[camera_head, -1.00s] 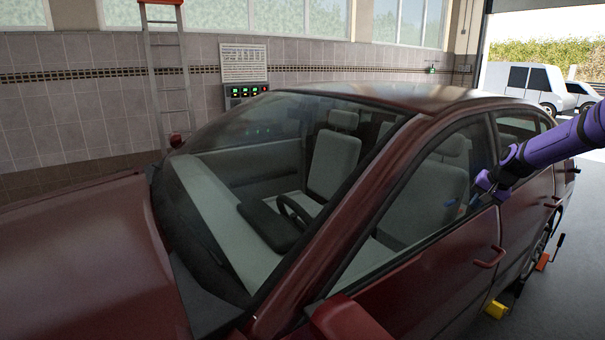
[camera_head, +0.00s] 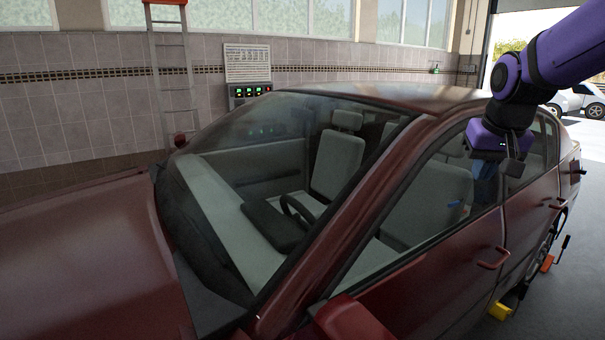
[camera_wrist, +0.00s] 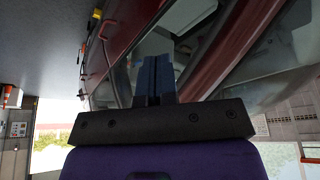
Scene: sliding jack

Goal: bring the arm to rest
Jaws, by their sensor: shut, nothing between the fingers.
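My purple and black arm (camera_head: 545,62) enters from the upper right in the head view. It bends at a black joint, and its wrist hangs down beside the dark red car's side windows. My gripper (camera_head: 484,173) shows there as small blue fingers pointing down, partly dark against the glass. In the wrist view my gripper (camera_wrist: 154,60) has its two blue fingers side by side and shut, with nothing held. The red car body (camera_wrist: 121,32) lies beyond the fingers in that view. I cannot tell the exact gap between gripper and car.
The dark red car (camera_head: 85,245) fills most of the head view. A yellow jack part (camera_head: 499,311) and an orange piece (camera_head: 547,263) are on the floor by its side. A ladder (camera_head: 171,70) leans at the tiled wall. Grey floor (camera_head: 570,300) is open at right.

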